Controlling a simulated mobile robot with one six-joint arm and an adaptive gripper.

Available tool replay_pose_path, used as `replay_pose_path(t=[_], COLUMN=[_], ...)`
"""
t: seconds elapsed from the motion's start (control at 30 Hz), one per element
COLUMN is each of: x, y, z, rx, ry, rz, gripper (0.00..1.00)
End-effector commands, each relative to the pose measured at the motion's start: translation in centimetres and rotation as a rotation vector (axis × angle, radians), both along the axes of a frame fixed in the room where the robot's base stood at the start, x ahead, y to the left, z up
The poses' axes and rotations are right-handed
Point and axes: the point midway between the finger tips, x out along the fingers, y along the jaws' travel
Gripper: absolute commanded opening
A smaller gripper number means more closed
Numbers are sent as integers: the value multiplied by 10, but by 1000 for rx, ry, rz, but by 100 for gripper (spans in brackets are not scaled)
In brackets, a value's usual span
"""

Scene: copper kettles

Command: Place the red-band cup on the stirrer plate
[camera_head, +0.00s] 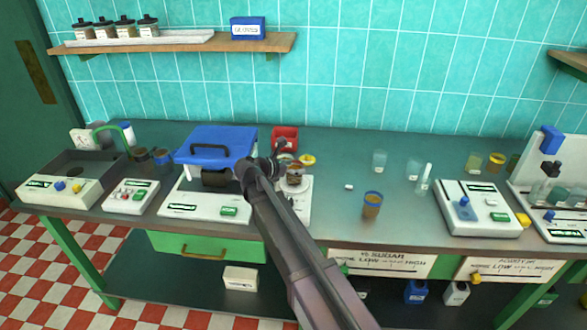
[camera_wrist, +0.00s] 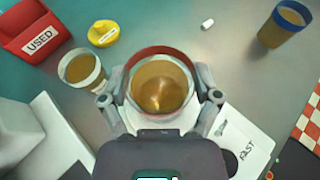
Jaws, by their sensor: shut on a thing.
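The red-band cup (camera_wrist: 160,84), holding brown liquid, sits between the two fingers of my gripper (camera_wrist: 161,98) in the wrist view. The fingers are shut on its sides. In the head view the cup (camera_head: 295,177) shows just past the end of my arm, over the white stirrer plate (camera_head: 303,198). The stirrer plate also shows in the wrist view (camera_wrist: 242,140), below and right of the cup, with a dial mark and the word FAST. My gripper and the cup hide most of its top. I cannot tell whether the cup touches it.
Close by are another cup (camera_wrist: 82,70), a yellow lid (camera_wrist: 104,33), a red USED bin (camera_wrist: 38,30) and a small white bar (camera_wrist: 207,24). A blue-lidded machine (camera_head: 215,145) stands left. A blue-rimmed cup (camera_head: 372,204) stands right, with free counter around it.

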Motion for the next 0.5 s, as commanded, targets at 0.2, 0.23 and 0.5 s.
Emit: replay_pose_path(t=[0.2, 0.23, 0.5], x=[0, 0, 0], y=[0, 0, -1], z=[-3, -3, -3], rx=[0, 0, 0], ry=[0, 0, 0], rz=[0, 0, -1], gripper=[84, 92, 100])
